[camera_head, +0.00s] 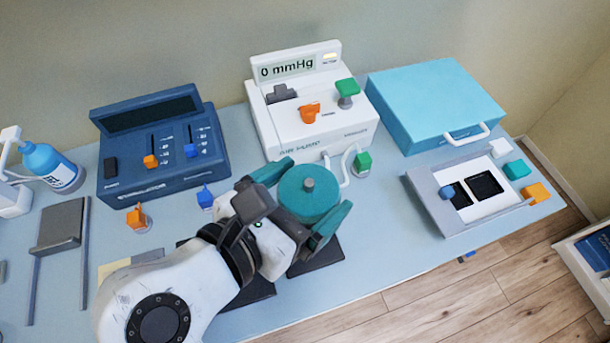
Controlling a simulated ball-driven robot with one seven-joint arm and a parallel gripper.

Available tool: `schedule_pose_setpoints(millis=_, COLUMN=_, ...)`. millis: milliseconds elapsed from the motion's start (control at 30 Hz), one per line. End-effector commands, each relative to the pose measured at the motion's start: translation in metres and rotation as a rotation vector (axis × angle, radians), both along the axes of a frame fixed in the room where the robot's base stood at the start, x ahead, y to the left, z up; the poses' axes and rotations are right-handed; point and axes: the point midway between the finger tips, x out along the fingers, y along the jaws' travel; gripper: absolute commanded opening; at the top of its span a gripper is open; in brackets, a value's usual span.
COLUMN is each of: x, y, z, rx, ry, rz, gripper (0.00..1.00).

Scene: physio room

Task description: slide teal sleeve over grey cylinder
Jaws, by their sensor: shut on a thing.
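The teal sleeve (296,204) is a round teal piece with a flat top, in the middle of the table in front of the white pump. My gripper (316,185) is shut on it, with one teal finger on each side. The sleeve's underside is hidden too.
The white pump (311,139) reading 0 mmHg stands behind, its white tube and green connector (363,162) close to the sleeve. A blue stimulator (165,169) stands left, a light blue case (435,95) back right, a grey tray (430,190) right. Dark pads lie under my gripper.

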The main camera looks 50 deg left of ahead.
Motion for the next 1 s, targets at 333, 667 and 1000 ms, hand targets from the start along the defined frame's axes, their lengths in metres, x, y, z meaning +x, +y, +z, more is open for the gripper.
schedule_pose_setpoints(millis=333, x=0.001, y=-0.001, z=-0.028, rx=-0.002, ry=0.000, rz=-0.002, gripper=0.30)
schedule_pose_setpoints(millis=667, x=0.000, y=0.000, z=-0.040, rx=0.001, ry=-0.001, rz=0.000, gripper=0.30)
schedule_pose_setpoints(millis=1000, x=0.000, y=0.000, z=-0.040, rx=0.001, ry=-0.001, rz=0.000, gripper=0.30)
